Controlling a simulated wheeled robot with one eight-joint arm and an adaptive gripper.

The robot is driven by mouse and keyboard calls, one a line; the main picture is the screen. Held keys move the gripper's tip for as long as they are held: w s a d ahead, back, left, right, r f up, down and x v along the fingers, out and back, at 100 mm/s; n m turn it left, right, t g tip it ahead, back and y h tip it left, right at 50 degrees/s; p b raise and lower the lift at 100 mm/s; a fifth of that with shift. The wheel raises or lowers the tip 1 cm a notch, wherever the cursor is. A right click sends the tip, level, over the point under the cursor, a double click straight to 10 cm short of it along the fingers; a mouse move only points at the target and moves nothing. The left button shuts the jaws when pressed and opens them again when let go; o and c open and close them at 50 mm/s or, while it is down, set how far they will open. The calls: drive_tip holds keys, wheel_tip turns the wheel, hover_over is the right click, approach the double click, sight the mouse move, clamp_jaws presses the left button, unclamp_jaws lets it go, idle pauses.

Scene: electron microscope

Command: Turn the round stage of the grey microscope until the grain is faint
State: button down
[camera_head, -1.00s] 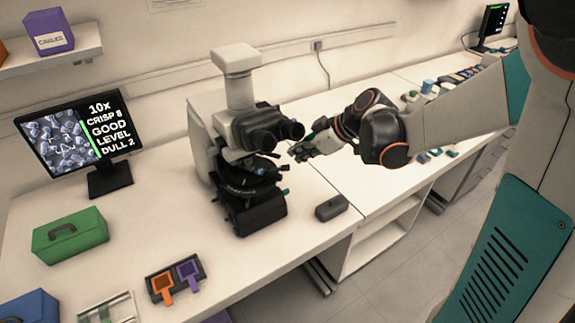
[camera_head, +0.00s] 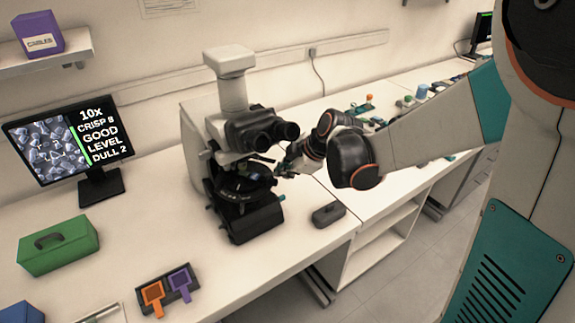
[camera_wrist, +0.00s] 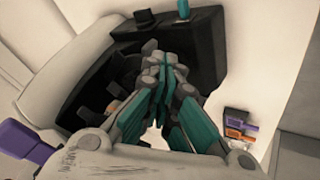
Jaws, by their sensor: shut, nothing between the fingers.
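The grey microscope (camera_head: 231,97) stands on the bench left of my gripper, with a pale body and black eyepieces. Its dark round stage (camera_head: 243,184) sits below the objectives, partly hidden by them. My gripper (camera_head: 282,170) is beside the stage's right side; I cannot tell whether it touches. In the wrist view my gripper (camera_wrist: 163,68) is shut and empty, its teal fingers pointing at the microscope's dark parts (camera_wrist: 198,40). The monitor (camera_head: 69,138) shows a grey grain picture, a green bar and the words "10x, CRISP 8, GOOD, LEVEL, DULL 2".
A small dark grey block (camera_head: 328,214) lies on the bench right of the microscope. A green case (camera_head: 58,250) and a dark holder with an orange and a purple piece (camera_head: 167,286) lie at left and front. Small items stand on the far right bench.

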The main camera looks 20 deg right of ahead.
drive_tip(key=shift+w+a+f, duration=0.25)
drive_tip(key=shift+w+f, duration=0.1)
drive_tip(key=shift+f, duration=0.2)
drive_tip(key=shift+w+d, duration=0.15)
drive_tip(key=shift+w, duration=0.6)
drive_tip(key=shift+r, duration=0.15)
